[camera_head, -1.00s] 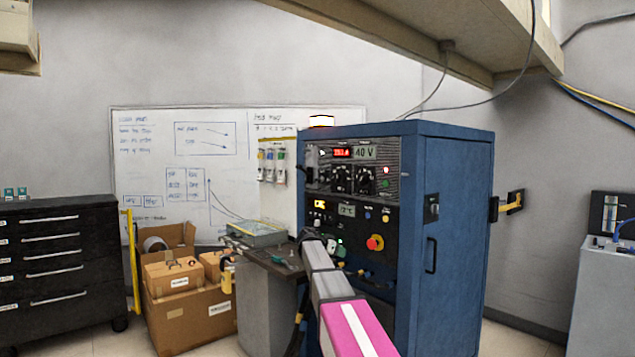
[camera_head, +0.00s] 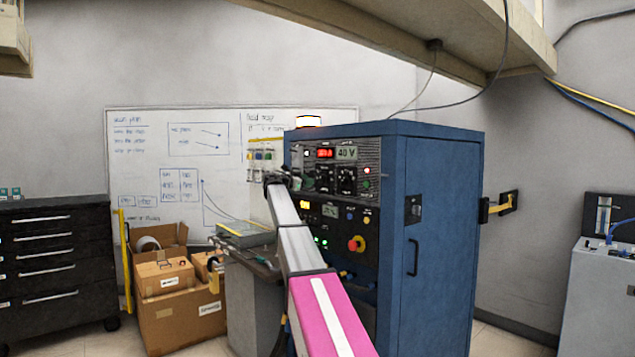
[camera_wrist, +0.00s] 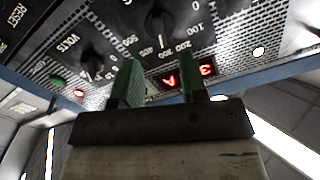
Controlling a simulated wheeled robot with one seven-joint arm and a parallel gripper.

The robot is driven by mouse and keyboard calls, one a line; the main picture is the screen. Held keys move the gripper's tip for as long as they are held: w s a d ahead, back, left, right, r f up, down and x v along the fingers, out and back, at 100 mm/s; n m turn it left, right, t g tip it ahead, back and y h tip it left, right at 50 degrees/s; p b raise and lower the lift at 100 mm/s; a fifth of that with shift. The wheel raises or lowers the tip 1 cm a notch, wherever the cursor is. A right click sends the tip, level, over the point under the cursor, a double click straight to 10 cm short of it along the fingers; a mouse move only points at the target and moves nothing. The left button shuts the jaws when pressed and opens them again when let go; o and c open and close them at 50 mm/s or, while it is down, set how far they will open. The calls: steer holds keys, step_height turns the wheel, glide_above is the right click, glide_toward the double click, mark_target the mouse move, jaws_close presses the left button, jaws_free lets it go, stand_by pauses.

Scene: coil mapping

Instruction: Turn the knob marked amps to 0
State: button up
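The amps knob (camera_head: 325,180) is black and sits on the upper panel of the blue cabinet (camera_head: 440,230), below a red lit display (camera_head: 325,153). In the wrist view, which looks upside down, the amps knob (camera_wrist: 160,20) has scale marks from 0 to 500. Its pointer appears to lie around 300 to 400. The red display (camera_wrist: 187,75) shows a 3 and an A. My gripper (camera_head: 284,178) is at the panel's left edge. In the wrist view my gripper (camera_wrist: 158,78) has its green fingers spread, empty, and apart from the knob.
The volts knob (camera_head: 347,180) is right of the amps knob; it also shows in the wrist view (camera_wrist: 92,62). A red button (camera_head: 356,243) is lower on the cabinet. A small table (camera_head: 250,262) stands left of it. A beam (camera_head: 430,35) hangs overhead.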

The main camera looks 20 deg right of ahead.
mark_target(322, 179)
steer(key=x, duration=0.7)
jaws_close()
